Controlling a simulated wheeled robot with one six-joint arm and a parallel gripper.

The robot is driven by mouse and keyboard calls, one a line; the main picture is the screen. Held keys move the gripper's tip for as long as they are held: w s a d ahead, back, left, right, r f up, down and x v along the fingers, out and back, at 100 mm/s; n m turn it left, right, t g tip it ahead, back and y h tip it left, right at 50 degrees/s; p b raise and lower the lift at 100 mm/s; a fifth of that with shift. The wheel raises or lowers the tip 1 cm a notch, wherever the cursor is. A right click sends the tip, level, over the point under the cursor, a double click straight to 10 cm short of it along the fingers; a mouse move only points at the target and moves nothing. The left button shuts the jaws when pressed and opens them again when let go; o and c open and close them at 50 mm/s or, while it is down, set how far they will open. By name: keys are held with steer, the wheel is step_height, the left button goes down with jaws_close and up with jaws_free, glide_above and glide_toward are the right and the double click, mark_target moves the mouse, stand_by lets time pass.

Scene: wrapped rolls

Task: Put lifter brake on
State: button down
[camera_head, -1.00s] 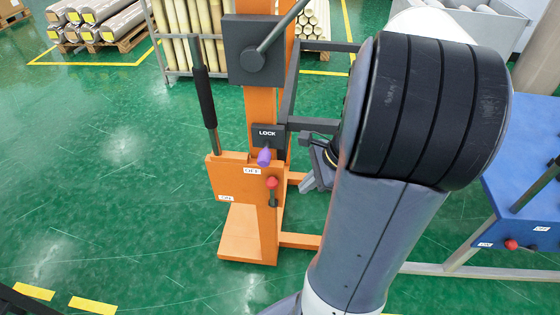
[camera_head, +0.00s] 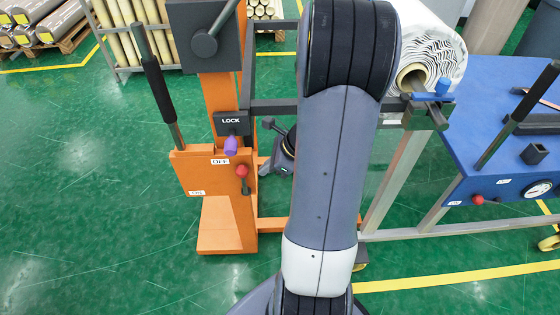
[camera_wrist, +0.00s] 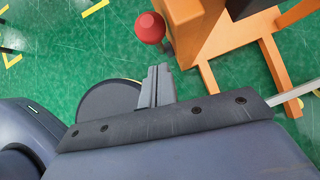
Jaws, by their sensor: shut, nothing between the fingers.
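The orange lifter (camera_head: 226,225) stands left of my arm in the head view. Its black LOCK plate (camera_head: 231,123) has a purple-tipped lever (camera_head: 231,146) below it, close to a label that seems to read OFF (camera_head: 220,161). A red-knobbed lever (camera_head: 242,173) sits lower on the right side of the orange box. A second small label (camera_head: 196,193) is too small to read surely. In the wrist view, a red knob (camera_wrist: 150,27) shows beyond my gripper (camera_wrist: 160,70), which is shut and empty, apart from the knob. My arm partly hides the gripper in the head view.
A long black-gripped handle (camera_head: 160,90) rises left of the lifter box. Wrapped rolls (camera_head: 50,25) lie at the back left. Green floor at the left is clear.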

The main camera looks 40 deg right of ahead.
steer(key=shift+w+a+f, duration=0.15)
steer(key=shift+w+a, duration=0.7)
steer(key=shift+a, duration=0.1)
steer(key=shift+w+a+r+p, duration=0.2)
steer(key=shift+w+a, duration=0.1)
steer(key=shift+a, duration=0.15)
steer(key=shift+w+a+r+p, duration=0.15)
steer(key=shift+w+a, duration=0.15)
steer(key=shift+a, duration=0.15)
steer(key=shift+f, duration=0.1)
steer(key=shift+d, duration=0.1)
steer(key=shift+s+d+r, duration=0.2)
steer(key=shift+s, duration=0.05)
steer(key=p, duration=0.3)
glide_toward(247, 170)
steer(key=v, duration=0.5)
steer(key=shift+s+d+f, duration=0.2)
steer(key=shift+s+d, duration=0.05)
steer(key=shift+s, duration=0.2)
